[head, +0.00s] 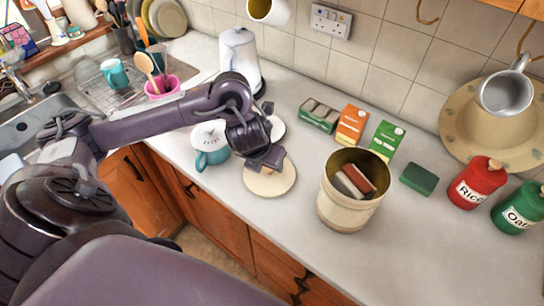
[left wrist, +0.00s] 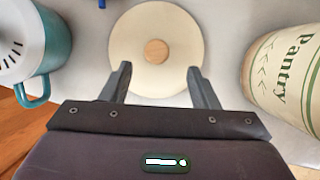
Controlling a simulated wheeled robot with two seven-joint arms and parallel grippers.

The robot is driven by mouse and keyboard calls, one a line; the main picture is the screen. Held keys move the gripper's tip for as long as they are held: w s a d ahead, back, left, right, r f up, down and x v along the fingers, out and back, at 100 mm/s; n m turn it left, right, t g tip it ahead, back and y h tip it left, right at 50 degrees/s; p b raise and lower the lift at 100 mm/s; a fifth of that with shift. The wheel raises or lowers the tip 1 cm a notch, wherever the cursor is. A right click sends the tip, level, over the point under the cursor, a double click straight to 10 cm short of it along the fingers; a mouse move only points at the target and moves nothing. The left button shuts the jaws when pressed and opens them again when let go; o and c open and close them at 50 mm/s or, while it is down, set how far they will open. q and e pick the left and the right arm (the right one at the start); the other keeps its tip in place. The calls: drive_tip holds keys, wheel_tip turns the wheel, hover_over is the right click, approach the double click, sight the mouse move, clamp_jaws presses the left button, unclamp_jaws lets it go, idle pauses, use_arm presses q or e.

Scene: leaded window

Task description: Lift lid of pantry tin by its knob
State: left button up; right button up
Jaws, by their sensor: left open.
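The pantry tin (head: 343,211) stands uncovered on the counter with several packets inside. It also shows at the right of the left wrist view (left wrist: 288,75). Its round cream lid (head: 270,187) lies flat on the counter, left of the tin. In the left wrist view the lid (left wrist: 130,50) shows whole with its wooden knob (left wrist: 156,51) at the centre. My left gripper (left wrist: 159,70) is open and empty above the lid. Its two fingers point toward the knob and stand either side of it, apart from it. In the head view the gripper partly hides the knob. My right gripper is out of view.
A teal mug (head: 213,157) with a white top stands close left of the lid. Cartons (head: 351,126), a green block (head: 418,179) and red and green jars (head: 478,182) stand behind and right of the tin. The counter's front edge is near the lid.

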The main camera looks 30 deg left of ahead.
sight(266, 177)
use_arm(q)
drive_tip(key=shift+f, duration=0.55)
drive_tip(key=x, duration=0.2)
drive_tip(key=shift+w+a+f, duration=0.2)
drive_tip(key=shift+a+f, duration=0.1)
drive_tip(key=shift+a, duration=0.05)
drive_tip(key=shift+x, duration=1.15)
drive_tip(key=shift+w+r, duration=0.1)
drive_tip(key=shift+w, duration=0.05)
drive_tip(key=shift+d, duration=0.1)
drive_tip(key=c, duration=0.9)
drive_tip(key=shift+c, duration=0.8)
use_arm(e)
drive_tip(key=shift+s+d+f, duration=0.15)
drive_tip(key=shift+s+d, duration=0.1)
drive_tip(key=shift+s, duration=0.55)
